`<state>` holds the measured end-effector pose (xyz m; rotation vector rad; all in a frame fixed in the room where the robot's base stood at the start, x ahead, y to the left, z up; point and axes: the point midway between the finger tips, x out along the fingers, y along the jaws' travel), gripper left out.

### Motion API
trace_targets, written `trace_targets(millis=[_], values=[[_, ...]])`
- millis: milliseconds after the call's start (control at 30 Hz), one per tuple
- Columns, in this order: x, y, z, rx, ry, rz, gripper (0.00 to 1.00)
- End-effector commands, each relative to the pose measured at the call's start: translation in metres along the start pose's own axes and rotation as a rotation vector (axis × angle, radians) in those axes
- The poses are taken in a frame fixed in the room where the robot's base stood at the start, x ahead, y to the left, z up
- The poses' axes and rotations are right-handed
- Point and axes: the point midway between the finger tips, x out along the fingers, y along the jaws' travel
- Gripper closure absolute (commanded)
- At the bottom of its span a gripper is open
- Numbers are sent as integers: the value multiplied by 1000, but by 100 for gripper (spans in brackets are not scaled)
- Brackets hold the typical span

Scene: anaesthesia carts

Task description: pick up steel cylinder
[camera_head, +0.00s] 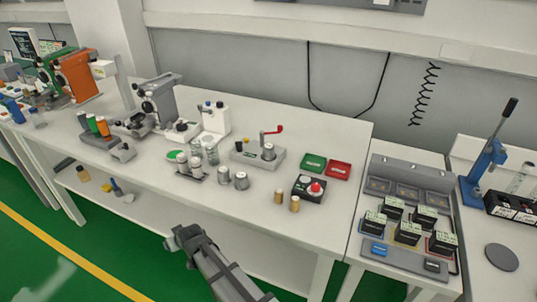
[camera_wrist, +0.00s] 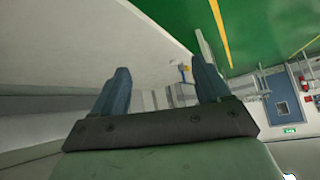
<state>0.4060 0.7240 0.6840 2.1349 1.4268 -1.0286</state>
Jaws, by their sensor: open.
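Two small steel cylinders stand upright near the bench's front edge in the head view, one on the left (camera_head: 224,175) and one on the right (camera_head: 241,181). Similar metal cylinders (camera_head: 195,168) stand just left of them on a small holder. I cannot tell which one the task means. My gripper (camera_head: 178,237) is in front of the bench, below and left of the cylinders, apart from them. In the wrist view my gripper (camera_wrist: 160,75) has its two blue-grey fingers spread with nothing held. No steel cylinder can be made out clearly there.
Two brass cylinders (camera_head: 278,197) and a box with a red button (camera_head: 315,187) stand to the right. A device with a red crank (camera_head: 258,156) is behind. Green (camera_head: 314,163) and red (camera_head: 338,170) boxes lie further right. The white bench (camera_head: 200,206) has a bare front strip.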

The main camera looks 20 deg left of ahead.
Motion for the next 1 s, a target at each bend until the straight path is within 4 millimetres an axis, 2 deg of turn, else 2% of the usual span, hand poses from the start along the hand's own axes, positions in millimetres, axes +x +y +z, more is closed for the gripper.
trace_targets(millis=[33,100,300,400,500,567,667,800,1000], values=[[-4,-16,-28,-28,34,-12,24],[-13,-36,-60,-63,77,-26,24],[-46,-82,-144,-148,181,-53,24],[-64,-91,-178,-177,214,-55,24],[-83,-87,-207,-195,232,-48,24],[-94,-77,-222,-201,232,-38,24],[-114,-47,-244,-197,218,-12,24],[-142,17,-259,-165,156,35,24],[-182,112,-259,-86,44,102,24]])
